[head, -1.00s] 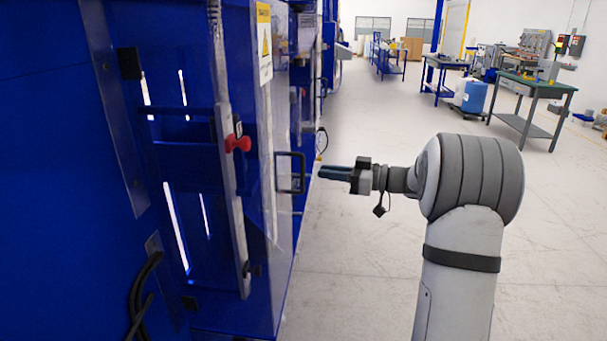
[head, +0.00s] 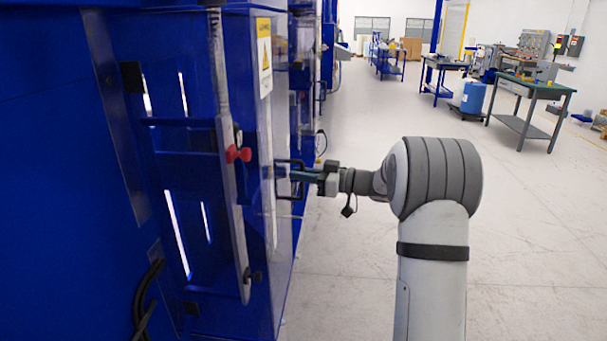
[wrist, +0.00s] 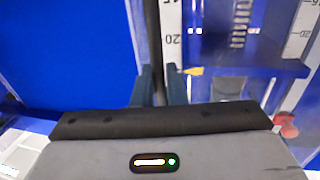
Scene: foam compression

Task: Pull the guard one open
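The guard is a clear panel (head: 284,225) on the front of the blue machine. It appears closed. A black bar handle (head: 284,161) stands out from it. My gripper (head: 296,176) is level with the handle in the head view, its fingertips reaching in at the handle. In the wrist view, my fingers (wrist: 160,88) stand apart with the dark upright handle bar (wrist: 153,35) between them. A gap shows between the fingers, and firm contact with the bar cannot be made out.
A red knob (head: 238,154) sits on the blue machine (head: 60,180) left of the handle. A yellow warning sign (head: 264,55) is above. More blue machines line the left side farther back. Workbenches (head: 530,85) stand at the back right. The floor (head: 340,270) around my arm is clear.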

